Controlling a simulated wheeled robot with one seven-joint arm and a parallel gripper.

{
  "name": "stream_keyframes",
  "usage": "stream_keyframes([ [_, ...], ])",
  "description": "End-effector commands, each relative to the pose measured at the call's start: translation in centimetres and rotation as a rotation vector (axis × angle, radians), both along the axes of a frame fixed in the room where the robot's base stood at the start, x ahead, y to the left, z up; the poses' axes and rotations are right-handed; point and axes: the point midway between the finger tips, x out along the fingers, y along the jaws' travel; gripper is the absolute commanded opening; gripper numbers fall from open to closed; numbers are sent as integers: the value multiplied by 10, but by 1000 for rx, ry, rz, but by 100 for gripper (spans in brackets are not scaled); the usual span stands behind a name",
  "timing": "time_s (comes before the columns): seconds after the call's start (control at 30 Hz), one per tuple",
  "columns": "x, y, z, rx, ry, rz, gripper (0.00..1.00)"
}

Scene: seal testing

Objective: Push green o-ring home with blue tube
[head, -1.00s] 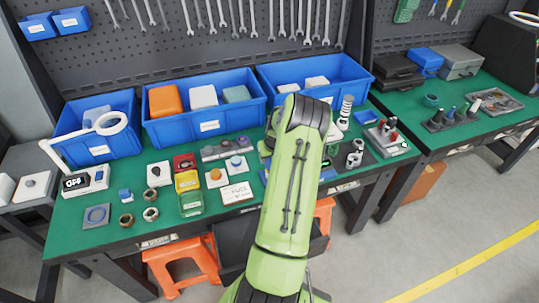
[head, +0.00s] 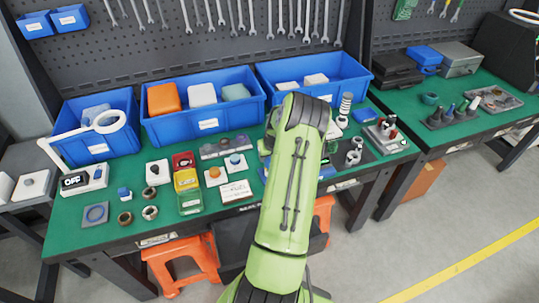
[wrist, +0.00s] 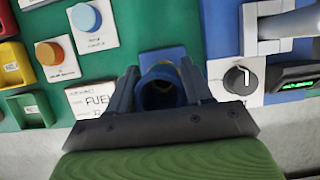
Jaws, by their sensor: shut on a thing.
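In the wrist view my gripper (wrist: 158,92) is shut on the blue tube (wrist: 158,101), with one dark finger on each side. The tube is seen almost end-on, and its inside looks dark. A flat blue piece (wrist: 162,53) shows just beyond the tube, with a small yellowish spot at the tube's far rim. I cannot make out the green o-ring in either view; the tube and fingers cover the area at the tip. In the head view my green arm hides the gripper and the tube. I cannot tell whether the tube touches anything below.
A white card marked FUEL (wrist: 88,100) lies left of the gripper; a panel with a dark knob (wrist: 239,80) is on the right. Blue bins (head: 205,125) line the back of the green bench (head: 125,240). A grey rack (head: 224,147) stands left of my arm.

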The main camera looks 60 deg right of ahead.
Motion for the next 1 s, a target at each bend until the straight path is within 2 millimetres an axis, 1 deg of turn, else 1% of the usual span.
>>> stream_keyframes([
  [0.7,0,0,-16,1,1,0,19],
  [0.87,0,0,-11,1,1,0,19],
  [1.0,0,0,2,0,0,0,19],
])
